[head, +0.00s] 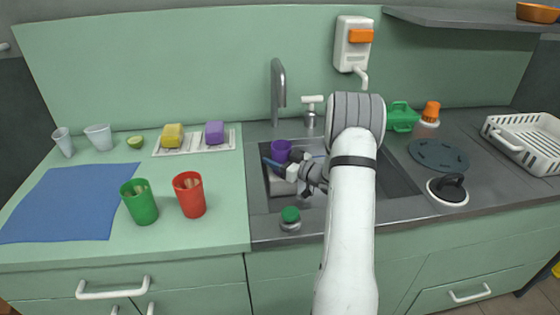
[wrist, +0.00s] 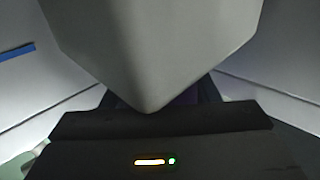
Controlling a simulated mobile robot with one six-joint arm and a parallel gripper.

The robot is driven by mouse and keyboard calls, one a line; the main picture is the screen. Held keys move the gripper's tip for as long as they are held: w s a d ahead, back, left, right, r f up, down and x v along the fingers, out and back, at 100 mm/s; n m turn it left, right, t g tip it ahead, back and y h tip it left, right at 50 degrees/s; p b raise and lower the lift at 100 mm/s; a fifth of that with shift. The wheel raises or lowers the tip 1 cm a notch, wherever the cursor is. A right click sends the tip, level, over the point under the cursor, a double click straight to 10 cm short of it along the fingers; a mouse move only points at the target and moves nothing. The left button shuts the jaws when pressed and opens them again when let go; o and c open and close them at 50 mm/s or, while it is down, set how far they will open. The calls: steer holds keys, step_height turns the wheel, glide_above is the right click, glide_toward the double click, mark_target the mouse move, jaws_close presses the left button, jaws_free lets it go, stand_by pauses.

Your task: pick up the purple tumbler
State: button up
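The purple tumbler (head: 281,149) is in the sink, near its back left part; its lower part is hidden behind my gripper and a blue stick-like thing. My gripper (head: 291,171) is down in the sink, just in front of and slightly right of the tumbler in the head view. Its fingers are small and partly hidden, so I cannot tell whether they are open or touch the tumbler. In the wrist view a large grey shape fills the middle, with only a faint dark purple patch (wrist: 189,96) below it.
The sink rim and walls (head: 256,190) surround my gripper. The tap (head: 278,90) and a soap dispenser (head: 311,118) stand behind. A green-topped jar (head: 290,219) is at the front edge. Green (head: 140,203) and red (head: 189,196) tumblers stand left, beside a blue mat (head: 60,205).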

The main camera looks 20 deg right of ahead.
steer(key=c, duration=0.5)
steer(key=shift+r, duration=0.2)
steer(key=shift+c, duration=0.3)
